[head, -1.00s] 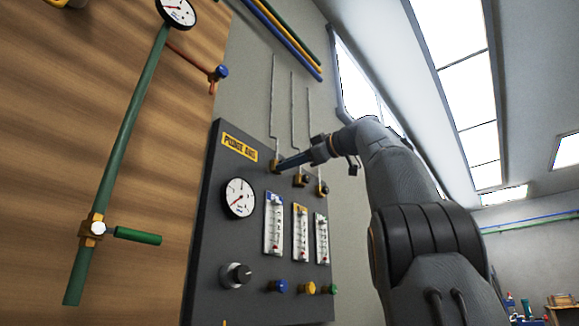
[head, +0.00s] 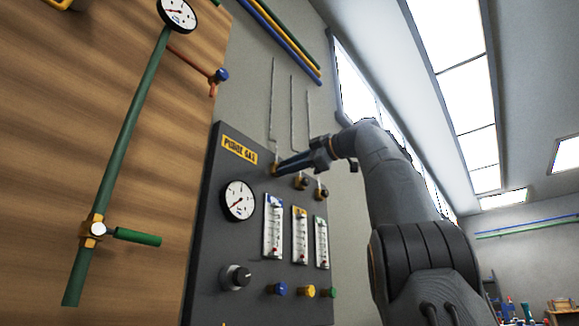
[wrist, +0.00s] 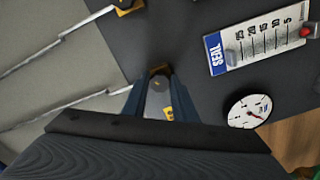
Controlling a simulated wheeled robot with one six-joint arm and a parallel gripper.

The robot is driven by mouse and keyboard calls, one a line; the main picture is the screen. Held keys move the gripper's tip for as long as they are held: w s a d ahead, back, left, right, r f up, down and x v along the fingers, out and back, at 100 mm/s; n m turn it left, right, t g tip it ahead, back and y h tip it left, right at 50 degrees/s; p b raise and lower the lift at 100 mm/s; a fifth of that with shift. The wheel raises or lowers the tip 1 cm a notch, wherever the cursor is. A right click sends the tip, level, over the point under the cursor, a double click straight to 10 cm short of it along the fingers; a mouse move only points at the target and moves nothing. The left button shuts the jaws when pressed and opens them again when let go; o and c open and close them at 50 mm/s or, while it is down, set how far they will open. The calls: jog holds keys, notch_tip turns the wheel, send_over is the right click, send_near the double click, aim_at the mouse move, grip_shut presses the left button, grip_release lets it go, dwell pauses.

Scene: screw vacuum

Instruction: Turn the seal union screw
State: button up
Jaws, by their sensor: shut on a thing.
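The leftmost brass union fitting (head: 274,169) stands near the top of the dark purge gas panel, above the flowmeter with the blue label (head: 273,224). In the wrist view that label on the flowmeter (wrist: 262,42) reads SEAL. My gripper (head: 285,165) reaches the fitting from the right. In the wrist view my gripper (wrist: 156,92) is shut on the grey, rounded seal union screw (wrist: 160,84), in front of the brass body (wrist: 160,69). The fingers partly hide the screw.
Two similar fittings (head: 301,181) sit close to the right, under my gripper. Thin tubes (head: 294,118) rise up the wall from the fittings. A round gauge (head: 239,200), a black knob (head: 236,277) and coloured knobs (head: 308,290) are lower on the panel.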

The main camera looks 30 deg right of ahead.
jog(key=shift+w, duration=0.1)
jog(key=o, duration=1)
jog(key=shift+o, duration=0.2)
jog(key=b+v, duration=0.1)
jog(key=v, duration=0.6)
jog(key=shift+s+d, duration=0.15)
jog(key=shift+s, duration=0.15)
